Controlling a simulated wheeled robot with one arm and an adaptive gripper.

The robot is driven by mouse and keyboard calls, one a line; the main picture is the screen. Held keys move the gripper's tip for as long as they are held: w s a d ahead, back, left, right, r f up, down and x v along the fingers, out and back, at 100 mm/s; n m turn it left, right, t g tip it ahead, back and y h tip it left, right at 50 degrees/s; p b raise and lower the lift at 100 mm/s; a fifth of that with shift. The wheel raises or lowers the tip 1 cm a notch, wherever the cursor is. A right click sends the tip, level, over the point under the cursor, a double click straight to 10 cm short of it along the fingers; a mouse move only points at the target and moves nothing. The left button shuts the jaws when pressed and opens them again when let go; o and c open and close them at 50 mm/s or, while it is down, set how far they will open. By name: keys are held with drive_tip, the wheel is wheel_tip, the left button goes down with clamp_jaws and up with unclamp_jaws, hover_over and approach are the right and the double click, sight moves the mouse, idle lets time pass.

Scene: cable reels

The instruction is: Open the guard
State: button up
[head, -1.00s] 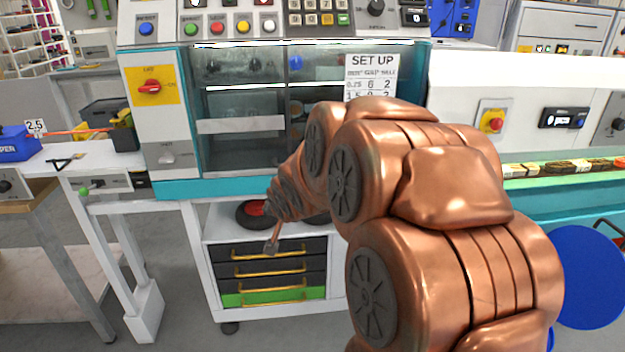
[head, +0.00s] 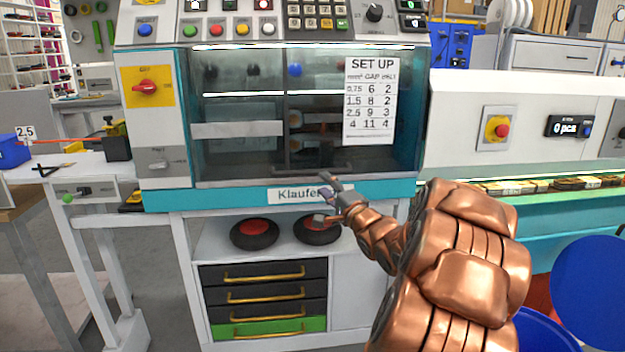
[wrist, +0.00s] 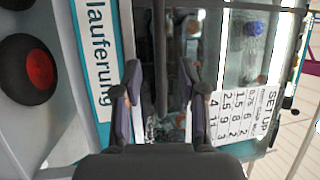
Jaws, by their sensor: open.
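The guard (head: 250,150) is a clear, smoky panel closed over the front of the machine. A dark bar handle (head: 295,171) runs along its lower edge, and a set-up sheet (head: 369,100) is on its right side. My gripper (head: 325,187) is in front of the lower edge, by the teal strip, close to the handle's right part. In the wrist view my gripper (wrist: 161,75) is open, and the dark handle (wrist: 160,40) runs between its two fingers in the picture. I cannot tell whether the fingers reach around it.
The control panel with buttons (head: 240,28) is above the guard. Below are two black reels with red centres (head: 254,233) and a drawer unit (head: 263,295). A red-knobbed switch (head: 497,129) is to the right, a blue round thing (head: 590,290) at the lower right.

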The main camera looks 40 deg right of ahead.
sight(313, 172)
drive_tip(key=shift+b+x, duration=0.5)
drive_tip(key=shift+x, duration=3.25)
clamp_jaws()
